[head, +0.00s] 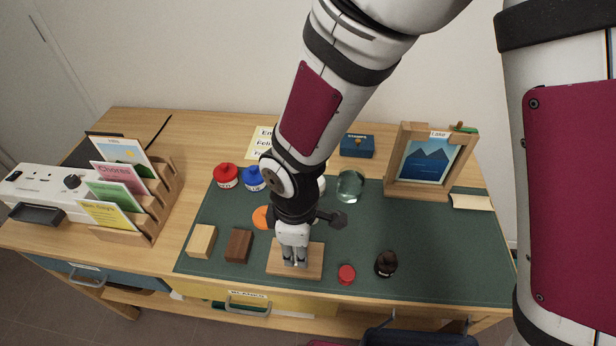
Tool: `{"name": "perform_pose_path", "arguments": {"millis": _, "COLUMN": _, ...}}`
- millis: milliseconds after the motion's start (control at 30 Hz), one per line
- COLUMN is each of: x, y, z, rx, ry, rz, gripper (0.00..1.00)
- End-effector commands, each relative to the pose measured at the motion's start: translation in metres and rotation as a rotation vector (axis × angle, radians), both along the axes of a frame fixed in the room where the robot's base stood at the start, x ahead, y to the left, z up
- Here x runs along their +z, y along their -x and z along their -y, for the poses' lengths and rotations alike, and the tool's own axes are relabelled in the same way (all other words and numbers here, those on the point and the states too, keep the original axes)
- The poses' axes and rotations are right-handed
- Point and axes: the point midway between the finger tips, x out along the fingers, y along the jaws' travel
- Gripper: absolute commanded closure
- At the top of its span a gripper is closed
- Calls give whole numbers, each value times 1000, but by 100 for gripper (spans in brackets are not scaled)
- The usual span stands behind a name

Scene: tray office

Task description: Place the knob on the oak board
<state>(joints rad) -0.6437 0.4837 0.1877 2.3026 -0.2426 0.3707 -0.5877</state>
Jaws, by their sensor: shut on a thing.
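The oak board (314,264) is a light, flat wooden piece on the green mat near the front of the desk. My gripper (295,262) points down over the board, with its fingertips at or just above the board's surface. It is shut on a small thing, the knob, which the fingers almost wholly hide. I cannot tell whether the knob touches the board.
A pale block (201,241) and dark brown block (238,246) stand left of the board. A red cap (347,274) and dark bottle (386,264) are to its right. Behind are red (226,176) and blue (252,179) pots, a glass sphere (349,186) and a picture frame (430,160).

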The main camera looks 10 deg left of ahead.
Motion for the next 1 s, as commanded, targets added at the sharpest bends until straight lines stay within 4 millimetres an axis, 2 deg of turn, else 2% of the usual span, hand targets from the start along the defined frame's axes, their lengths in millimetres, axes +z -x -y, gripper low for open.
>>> {"name": "perform_pose_path", "arguments": {"millis": 267, "x": -3, "y": -17, "z": -10, "rx": 0, "ry": 0, "rz": -1, "gripper": 88}}
{"name": "perform_pose_path", "arguments": {"millis": 400, "x": -26, "y": -14, "z": -8, "rx": 2, "ry": 4, "rz": -4, "gripper": 88}}
{"name": "perform_pose_path", "arguments": {"millis": 500, "x": -36, "y": -15, "z": -8, "rx": 1, "ry": 2, "rz": -1, "gripper": 88}}
{"name": "perform_pose_path", "arguments": {"millis": 867, "x": -40, "y": -15, "z": -9, "rx": 0, "ry": 0, "rz": 0, "gripper": 88}}
{"name": "perform_pose_path", "arguments": {"millis": 900, "x": -41, "y": -15, "z": -9, "rx": 0, "ry": 0, "rz": 0, "gripper": 71}}
{"name": "perform_pose_path", "arguments": {"millis": 1000, "x": -40, "y": -15, "z": -9, "rx": 0, "ry": 0, "rz": 0, "gripper": 53}}
